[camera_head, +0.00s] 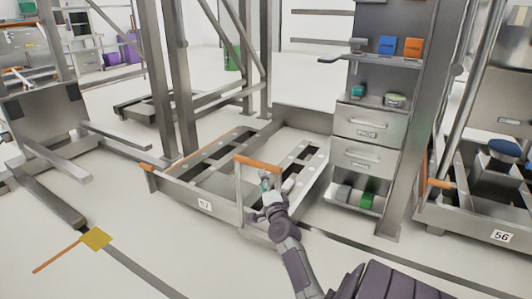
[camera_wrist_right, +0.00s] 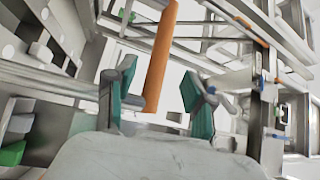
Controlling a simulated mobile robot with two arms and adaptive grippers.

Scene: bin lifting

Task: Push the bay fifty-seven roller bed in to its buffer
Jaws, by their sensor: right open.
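The bay 57 roller bed (camera_head: 175,190) is a low grey metal frame with slotted rails and a "57" plate on its front wall. Its push handle, an orange bar (camera_head: 258,163) on grey posts, stands up at the front edge. My right gripper (camera_head: 267,181) is just below and beside the bar's right half. In the right wrist view the orange bar (camera_wrist_right: 161,55) runs between the two teal-padded fingers of my open right gripper (camera_wrist_right: 165,96), with gaps to both sides; contact cannot be told. My left gripper is not in view.
A grey shelf unit with drawers (camera_head: 370,122) stands close on the right of the bed. Bay 56 (camera_head: 475,222) with its own bed is farther right. Rack uprights (camera_head: 180,80) rise at the bed's left.

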